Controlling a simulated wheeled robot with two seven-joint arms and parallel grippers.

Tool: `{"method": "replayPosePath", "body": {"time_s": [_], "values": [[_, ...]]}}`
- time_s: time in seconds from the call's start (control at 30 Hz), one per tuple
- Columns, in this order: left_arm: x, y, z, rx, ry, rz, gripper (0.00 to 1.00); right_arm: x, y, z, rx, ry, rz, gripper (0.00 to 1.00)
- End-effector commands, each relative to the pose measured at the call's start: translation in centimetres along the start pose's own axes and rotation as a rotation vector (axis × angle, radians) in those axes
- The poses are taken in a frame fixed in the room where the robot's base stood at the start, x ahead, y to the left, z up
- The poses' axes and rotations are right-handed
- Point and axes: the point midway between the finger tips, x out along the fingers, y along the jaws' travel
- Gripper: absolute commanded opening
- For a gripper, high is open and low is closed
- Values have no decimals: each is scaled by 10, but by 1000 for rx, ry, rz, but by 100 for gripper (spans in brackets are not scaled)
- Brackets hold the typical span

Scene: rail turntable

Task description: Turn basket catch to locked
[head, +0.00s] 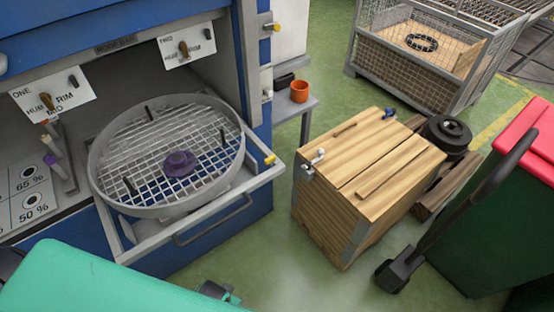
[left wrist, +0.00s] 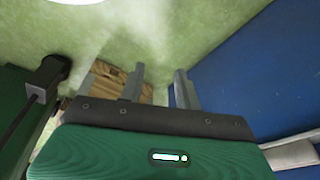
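The round grey wire basket (head: 100,190) sits on a pulled-out drawer (head: 140,247) of the blue cabinet. My right gripper is not in view.
A wooden crate (head: 350,205) with metal latches stands right of the drawer. A green bin with a red lid (head: 525,140) and black handle is further right. An orange cup (head: 299,91) stands on a side shelf. Green floor is free between drawer and crate.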

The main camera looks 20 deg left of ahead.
Motion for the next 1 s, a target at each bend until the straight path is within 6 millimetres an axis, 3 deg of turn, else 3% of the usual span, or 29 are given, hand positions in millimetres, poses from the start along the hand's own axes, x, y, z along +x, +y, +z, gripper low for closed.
{"method": "replayPosePath", "body": {"time_s": [0.37,0.5,0.57,0.77,0.9,1.0], "values": [[-135,-5,-111,52,220,-58,34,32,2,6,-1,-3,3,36],[-202,0,-189,131,471,-128,34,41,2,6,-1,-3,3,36],[-224,4,-220,169,579,-159,34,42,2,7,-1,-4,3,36],[-297,31,-312,326,950,-252,34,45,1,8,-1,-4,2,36],[-354,66,-368,490,1238,-320,34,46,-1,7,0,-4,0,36],[-392,98,-397,634,1438,-362,34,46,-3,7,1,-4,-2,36]]}}
